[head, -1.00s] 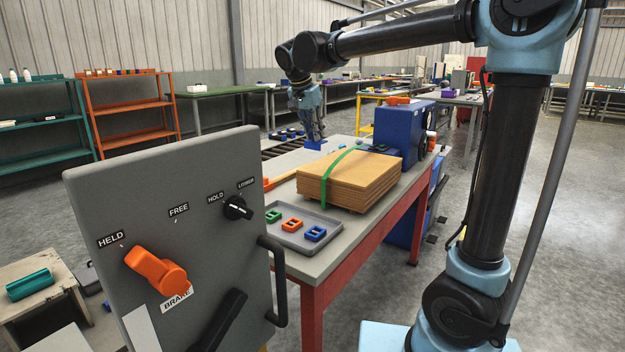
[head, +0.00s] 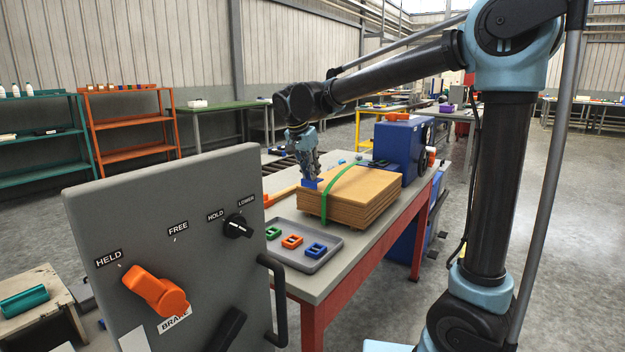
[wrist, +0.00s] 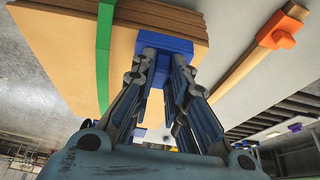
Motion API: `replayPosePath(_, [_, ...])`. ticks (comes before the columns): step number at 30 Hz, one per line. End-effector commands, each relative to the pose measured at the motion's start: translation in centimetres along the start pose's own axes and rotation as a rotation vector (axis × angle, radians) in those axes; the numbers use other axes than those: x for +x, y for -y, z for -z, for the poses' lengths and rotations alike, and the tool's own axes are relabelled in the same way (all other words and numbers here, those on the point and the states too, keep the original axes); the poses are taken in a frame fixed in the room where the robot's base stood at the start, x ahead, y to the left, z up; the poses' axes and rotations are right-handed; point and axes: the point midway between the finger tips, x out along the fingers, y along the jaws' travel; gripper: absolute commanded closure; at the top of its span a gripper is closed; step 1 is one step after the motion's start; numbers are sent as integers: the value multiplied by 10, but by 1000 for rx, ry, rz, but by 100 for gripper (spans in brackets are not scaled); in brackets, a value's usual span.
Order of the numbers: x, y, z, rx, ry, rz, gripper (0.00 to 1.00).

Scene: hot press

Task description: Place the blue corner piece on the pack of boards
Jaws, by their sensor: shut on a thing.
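My gripper (head: 309,176) is shut on the blue corner piece (head: 311,184), which it holds at the left edge of the pack of boards (head: 365,193). In the wrist view, the blue corner piece (wrist: 164,44) sits between my fingertips and overlaps the edge of the pack (wrist: 60,40). I cannot tell whether it touches the boards. The pack is a stack of tan boards with a green strap (head: 332,188) running across it; the strap also shows left of the corner piece in the wrist view (wrist: 104,50).
A grey tray (head: 325,237) with green, orange and blue pieces lies on the table in front of the pack. A blue machine (head: 398,150) stands behind the pack. A grey panel with an orange brake lever (head: 155,290) stands at the front left. A wooden bar with an orange clamp (wrist: 280,32) lies beside the pack.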

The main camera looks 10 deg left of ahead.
Motion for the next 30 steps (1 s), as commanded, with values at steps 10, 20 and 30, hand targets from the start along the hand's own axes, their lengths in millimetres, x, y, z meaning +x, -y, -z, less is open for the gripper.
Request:
replayPosePath(10, [24,0,-10,1,0,0,100])
replayPosePath(20, [26,0,-10,2,0,-1,65])
replayPosePath(30, [25,-1,-8,3,0,-1,65])
